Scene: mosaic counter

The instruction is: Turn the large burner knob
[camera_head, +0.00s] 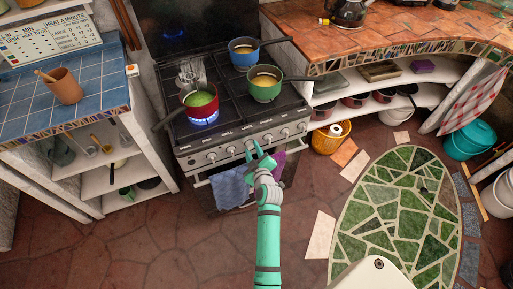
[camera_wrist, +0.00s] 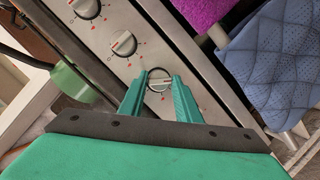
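The stove's steel front panel (camera_head: 222,159) carries a row of several round knobs. My gripper (camera_head: 260,152) is in front of the middle of this row in the head view. In the wrist view its two green fingers (camera_wrist: 160,80) are apart, with one knob (camera_wrist: 159,84) showing between their tips. I cannot tell whether the fingers touch it. Two more knobs show beside it, a nearer one (camera_wrist: 123,44) and a farther one (camera_wrist: 87,8), each with red marks around it. I cannot tell which knob is the large burner's. A blue flame (camera_head: 204,116) burns at the front left.
A red pot (camera_head: 201,101), a blue pot (camera_head: 244,53) and a green pot (camera_head: 265,86) stand on the stove. A blue towel (camera_head: 231,187) and a purple towel (camera_head: 279,163) hang below the knobs. Tiled counters flank the stove.

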